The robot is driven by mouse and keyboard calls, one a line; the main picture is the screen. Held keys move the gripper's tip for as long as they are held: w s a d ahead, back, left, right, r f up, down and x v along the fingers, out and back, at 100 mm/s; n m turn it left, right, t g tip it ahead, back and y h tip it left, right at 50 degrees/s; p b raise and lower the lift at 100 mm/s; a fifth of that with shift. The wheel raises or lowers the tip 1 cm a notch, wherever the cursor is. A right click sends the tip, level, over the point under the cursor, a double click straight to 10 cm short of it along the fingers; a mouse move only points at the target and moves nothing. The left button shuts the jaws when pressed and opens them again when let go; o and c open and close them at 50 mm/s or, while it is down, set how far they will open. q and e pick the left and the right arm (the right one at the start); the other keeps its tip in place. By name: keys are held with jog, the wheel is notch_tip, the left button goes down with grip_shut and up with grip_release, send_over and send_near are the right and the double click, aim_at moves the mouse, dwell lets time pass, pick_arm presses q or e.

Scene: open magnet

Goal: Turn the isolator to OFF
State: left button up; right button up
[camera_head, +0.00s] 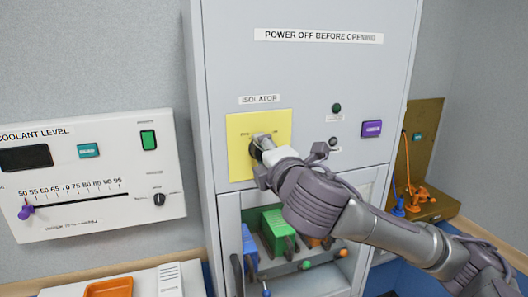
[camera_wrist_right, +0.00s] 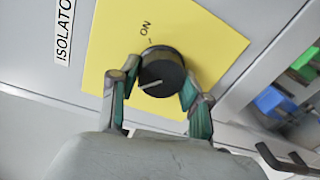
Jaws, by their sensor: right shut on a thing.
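The isolator is a round black knob (camera_wrist_right: 162,72) on a yellow square plate (camera_head: 240,160), under an ISOLATOR label. In the wrist view a pale pointer line on the knob lies toward the lower left, away from the ON mark (camera_wrist_right: 146,28). No OFF mark can be read in the wrist view. My right gripper (camera_wrist_right: 158,92) is shut on the knob, one finger on each side. In the head view the right gripper (camera_head: 264,150) hides most of the knob. My left gripper is not in view.
The grey cabinet has a purple button (camera_head: 372,129) and a dark green lamp (camera_head: 337,108) right of the plate. Below is a window with green and blue blocks (camera_head: 277,228) behind it. A coolant level panel (camera_head: 90,175) is at left, an orange tray (camera_head: 108,288) below it.

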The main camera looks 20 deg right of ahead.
jog(key=o, duration=1.2)
jog(key=shift+c, duration=0.2)
jog(key=s, duration=0.7)
jog(key=shift+s+r, duration=0.2)
jog(key=shift+s, duration=0.05)
jog(key=shift+d, duration=0.1)
